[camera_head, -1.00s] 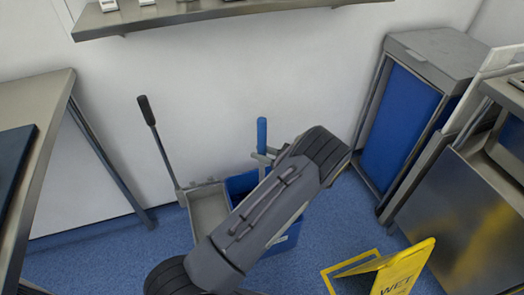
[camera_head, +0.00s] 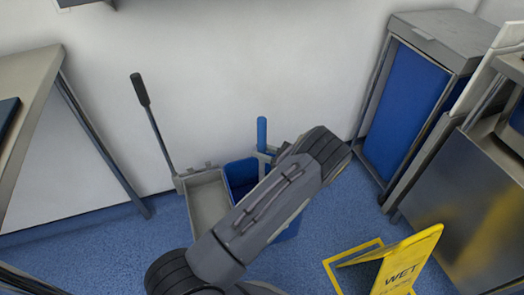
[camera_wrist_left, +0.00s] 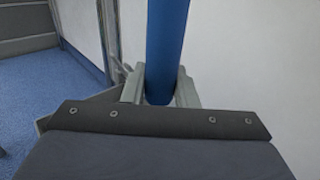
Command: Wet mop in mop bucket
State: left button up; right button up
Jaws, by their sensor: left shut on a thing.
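The mop's blue handle (camera_head: 262,132) stands upright near the white wall. In the left wrist view the handle (camera_wrist_left: 166,40) rises between the jaws of my left gripper (camera_wrist_left: 160,88), which are shut on it. In the head view my left gripper (camera_head: 268,157) is partly hidden behind its own forearm. The mop bucket has a grey wringer section (camera_head: 208,196) with a long dark-gripped lever, and a blue section (camera_head: 240,176) beside it. My arm covers part of the bucket. The mop head is hidden, so I cannot tell where it rests. My right gripper is not seen.
A yellow wet-floor sign (camera_head: 404,262) stands on the blue floor at lower right. A blue-sided bin frame (camera_head: 404,108) and steel cabinet (camera_head: 470,215) stand at right. A steel table (camera_head: 42,75) is at left. Floor between table and bucket is clear.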

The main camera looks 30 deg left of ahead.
pick_arm(q)
jog(key=shift+f+b, duration=0.3)
jog(key=shift+f, duration=0.05)
dwell(1.3)
notch_tip(320, 180, up, 27)
jog(key=p, duration=2)
jog(key=shift+a+r, duration=0.1)
